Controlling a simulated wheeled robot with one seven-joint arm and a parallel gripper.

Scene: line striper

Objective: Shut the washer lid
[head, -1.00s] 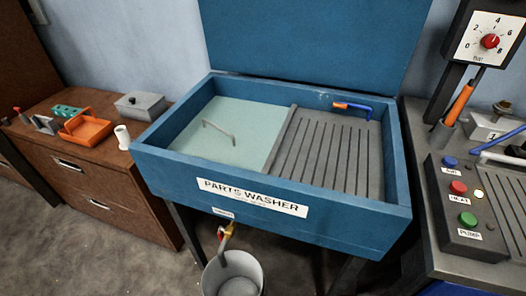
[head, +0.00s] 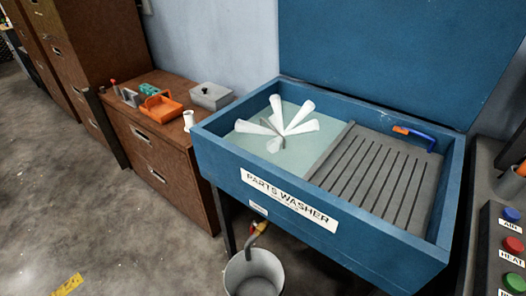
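The blue parts washer (head: 252,182) stands right of centre, with a white PARTS WASHER label on its front. Its blue lid (head: 375,55) stands open, upright along the back edge, its top cut off by the frame. Inside the tub, pale green liquid or floor (head: 250,150) fills the left half. Several white, cone-like shapes (head: 300,126) fan out there from one spot; I cannot tell whether they are spray or solid. A grey ribbed drainboard (head: 375,180) covers the right half. My gripper is not in view.
A blue and orange tool (head: 415,136) lies at the drainboard's back. A grey bucket (head: 254,276) stands under the drain. A brown cabinet (head: 165,150) holds an orange tray (head: 160,108) and a grey box (head: 210,96). A button panel (head: 507,245) is at right. Floor at left is clear.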

